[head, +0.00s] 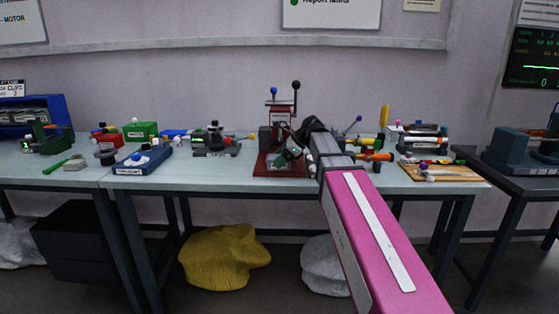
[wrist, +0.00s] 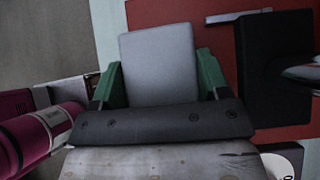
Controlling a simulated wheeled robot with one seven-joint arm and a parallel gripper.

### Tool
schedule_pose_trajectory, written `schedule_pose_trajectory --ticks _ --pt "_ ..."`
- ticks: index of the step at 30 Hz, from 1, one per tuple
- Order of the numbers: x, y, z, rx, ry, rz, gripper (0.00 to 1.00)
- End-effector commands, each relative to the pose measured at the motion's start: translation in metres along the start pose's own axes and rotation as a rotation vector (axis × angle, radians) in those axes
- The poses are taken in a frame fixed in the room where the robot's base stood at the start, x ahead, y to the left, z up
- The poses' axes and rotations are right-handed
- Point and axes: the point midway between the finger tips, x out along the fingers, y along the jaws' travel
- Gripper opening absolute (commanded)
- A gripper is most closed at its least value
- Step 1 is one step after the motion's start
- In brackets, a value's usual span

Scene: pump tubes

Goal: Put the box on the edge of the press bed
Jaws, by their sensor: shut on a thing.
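The box (wrist: 158,62) is a plain grey block in the wrist view. It sits between the two green fingers of my gripper (wrist: 160,75), which is shut on it. The red base of the press (wrist: 190,12) lies beyond and to the right of the box in the wrist view. In the head view my gripper (head: 288,157) is low at the front of the press (head: 281,113), over its red bed (head: 265,167). I cannot make out the box in the head view. Whether its underside touches the bed is hidden.
A black block (wrist: 268,70) stands on the red base, right of the box. A magenta cylinder (wrist: 45,132) with a white label is at the lower left of the wrist view. A blue tray (head: 143,160) and a wooden board (head: 450,172) lie on the bench either side.

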Motion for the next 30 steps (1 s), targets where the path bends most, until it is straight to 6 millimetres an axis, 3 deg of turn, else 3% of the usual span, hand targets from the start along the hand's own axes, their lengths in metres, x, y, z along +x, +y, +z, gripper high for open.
schedule_pose_trajectory --ticks 11,12,23,30 --pt "0.003 0.001 -0.003 0.0 -0.001 0.0 0.37" --pt "0.003 0.001 -0.003 0.0 0.0 0.0 0.79" --pt "0.001 0.001 -0.001 -0.001 0.0 0.0 0.8" --pt "-0.034 0.0 -0.001 -0.001 0.0 -0.003 0.8"
